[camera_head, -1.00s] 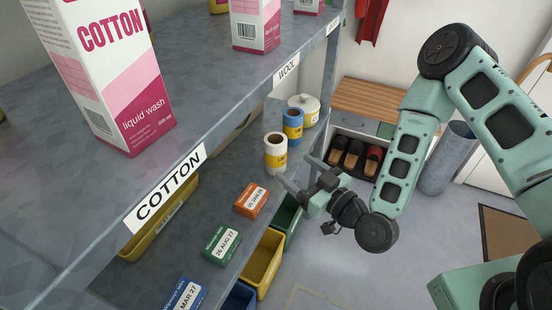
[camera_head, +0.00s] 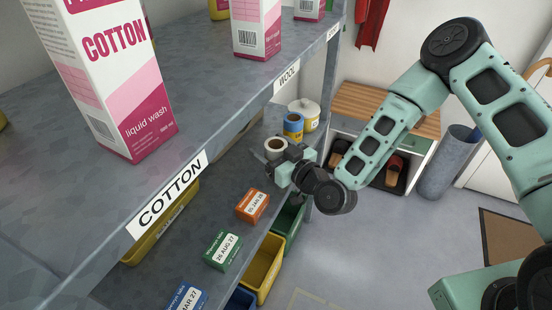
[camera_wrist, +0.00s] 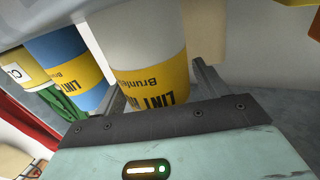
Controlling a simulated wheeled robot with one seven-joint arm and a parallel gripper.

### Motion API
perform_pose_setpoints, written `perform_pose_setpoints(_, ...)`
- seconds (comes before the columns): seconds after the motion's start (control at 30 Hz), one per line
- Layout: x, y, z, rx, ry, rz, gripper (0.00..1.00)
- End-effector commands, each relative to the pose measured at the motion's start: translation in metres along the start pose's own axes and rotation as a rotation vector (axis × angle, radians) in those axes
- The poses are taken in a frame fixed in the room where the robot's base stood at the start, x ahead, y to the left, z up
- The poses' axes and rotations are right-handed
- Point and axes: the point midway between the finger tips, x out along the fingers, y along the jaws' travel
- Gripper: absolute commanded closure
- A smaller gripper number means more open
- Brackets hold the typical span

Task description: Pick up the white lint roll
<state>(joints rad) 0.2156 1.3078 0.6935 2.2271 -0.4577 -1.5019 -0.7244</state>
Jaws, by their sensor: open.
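The white lint roll (camera_head: 276,146) stands upright on the lower shelf, its lower part hidden by my gripper (camera_head: 277,163) in the head view. In the wrist view the white lint roll (camera_wrist: 138,42) has a yellow label band and fills the space between the fingers of my gripper (camera_wrist: 158,88). One finger is on each side of it. The jaws are open, and I cannot tell whether either finger touches the roll.
A blue lint roll (camera_head: 293,123) stands close behind the white one, with a lidded cream jar (camera_head: 305,112) beyond. An orange box (camera_head: 252,205) and a green box (camera_head: 222,251) lie nearer on the shelf. The upper shelf edge (camera_head: 232,122) overhangs at left.

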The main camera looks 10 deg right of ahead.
Motion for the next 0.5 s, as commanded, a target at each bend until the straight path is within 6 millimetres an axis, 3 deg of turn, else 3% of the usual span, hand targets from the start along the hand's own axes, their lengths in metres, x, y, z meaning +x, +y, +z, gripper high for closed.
perform_pose_setpoints(0.1,-0.0003,-0.0002,0.0,0.0,0.0,0.0,0.27)
perform_pose_setpoints(0.3,-0.0004,-0.0001,0.0,0.0,0.0,0.0,0.77)
perform_pose_setpoints(0.5,-0.0005,-0.0001,-0.0001,0.0,0.001,0.0,0.76)
